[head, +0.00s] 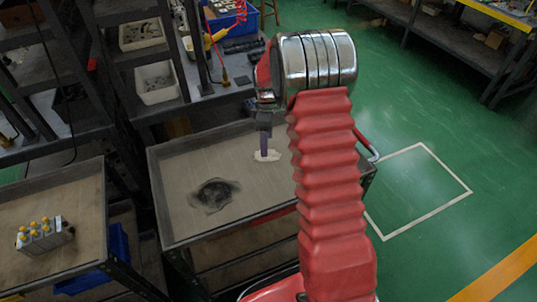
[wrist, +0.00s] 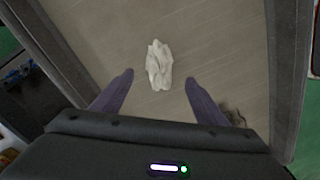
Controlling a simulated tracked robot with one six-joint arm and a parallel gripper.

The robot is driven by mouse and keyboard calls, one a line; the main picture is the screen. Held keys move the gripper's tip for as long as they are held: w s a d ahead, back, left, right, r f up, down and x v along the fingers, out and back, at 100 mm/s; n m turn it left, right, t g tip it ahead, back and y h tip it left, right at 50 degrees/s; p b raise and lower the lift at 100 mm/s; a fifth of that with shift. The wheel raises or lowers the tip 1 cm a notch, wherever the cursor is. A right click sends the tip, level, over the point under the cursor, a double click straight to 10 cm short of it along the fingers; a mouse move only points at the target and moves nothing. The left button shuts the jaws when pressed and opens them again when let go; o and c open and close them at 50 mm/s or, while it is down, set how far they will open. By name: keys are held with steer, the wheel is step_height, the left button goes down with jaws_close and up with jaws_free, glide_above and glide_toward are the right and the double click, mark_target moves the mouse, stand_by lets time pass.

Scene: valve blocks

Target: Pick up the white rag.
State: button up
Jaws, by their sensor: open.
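The white rag (wrist: 159,66) lies crumpled on the tray-topped cart in the wrist view, just beyond and between my fingertips. In the head view the rag (head: 267,156) shows as a small pale patch below my gripper (head: 265,152). My gripper also shows in the wrist view (wrist: 159,82), with its two purple fingers spread apart and nothing between them. It points down over the rag. I cannot tell the exact height of the fingertips above the tray.
A dark rag (head: 214,195) lies on the same cart tray (head: 180,225), which has raised edges. A lower cart at left holds a valve block (head: 45,235) with yellow caps. A workbench (head: 215,95) with bins stands behind. Green floor is open at right.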

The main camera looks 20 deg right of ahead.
steer(key=shift+f, duration=0.1)
steer(key=shift+d+f, duration=0.1)
steer(key=shift+f, duration=2.5)
steer(key=c, duration=1.1)
